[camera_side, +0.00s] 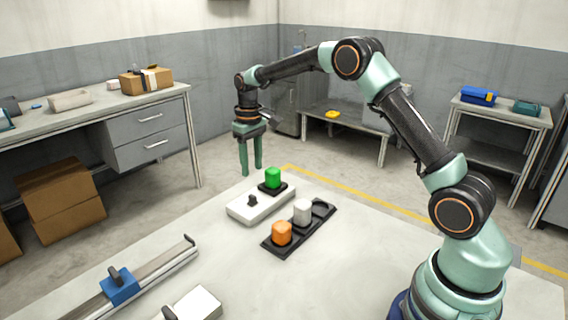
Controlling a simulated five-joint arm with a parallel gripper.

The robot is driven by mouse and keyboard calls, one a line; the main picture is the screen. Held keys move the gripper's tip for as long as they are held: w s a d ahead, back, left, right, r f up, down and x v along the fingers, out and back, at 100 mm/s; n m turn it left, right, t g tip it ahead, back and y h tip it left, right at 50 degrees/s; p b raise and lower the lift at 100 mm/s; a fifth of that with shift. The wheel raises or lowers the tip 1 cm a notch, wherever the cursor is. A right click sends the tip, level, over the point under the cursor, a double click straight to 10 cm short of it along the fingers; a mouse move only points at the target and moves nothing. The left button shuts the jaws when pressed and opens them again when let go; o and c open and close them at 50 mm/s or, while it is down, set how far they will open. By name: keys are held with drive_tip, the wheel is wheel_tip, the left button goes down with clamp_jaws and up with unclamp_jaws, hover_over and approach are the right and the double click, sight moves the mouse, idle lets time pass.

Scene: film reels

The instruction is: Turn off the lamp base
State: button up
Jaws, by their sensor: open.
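The lamp base (258,209) is a white box on the table, left of the middle. A bright green cap (272,177) stands on a black square at its far right end. A small black toggle switch (253,200) sticks up from its nearer left part; which way it is set is too small to tell. My gripper (251,171) points down with its two green fingers apart and empty. It appears above and behind the lamp base in the picture, left of the green cap, and does not appear to touch either.
A rail with a blue slider (120,287) lies at front left. A white box with a black lever (199,302) sits at the front edge. Table between is clear.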

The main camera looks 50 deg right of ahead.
drive_tip(key=shift+r, duration=1.55)
drive_tip(key=shift+r, duration=0.1)
drive_tip(key=s+a+r+t, duration=0.2)
drive_tip(key=s+a+r, duration=0.1)
drive_tip(key=s+r, duration=0.4)
drive_tip(key=s+a+r+t, duration=0.25)
drive_tip(key=s+r, duration=0.25)
drive_tip(key=s, duration=0.4)
drive_tip(key=s+a+f+t, duration=0.1)
drive_tip(key=s+f, duration=0.2)
drive_tip(key=s, duration=0.5)
drive_tip(key=shift+a, duration=0.4)
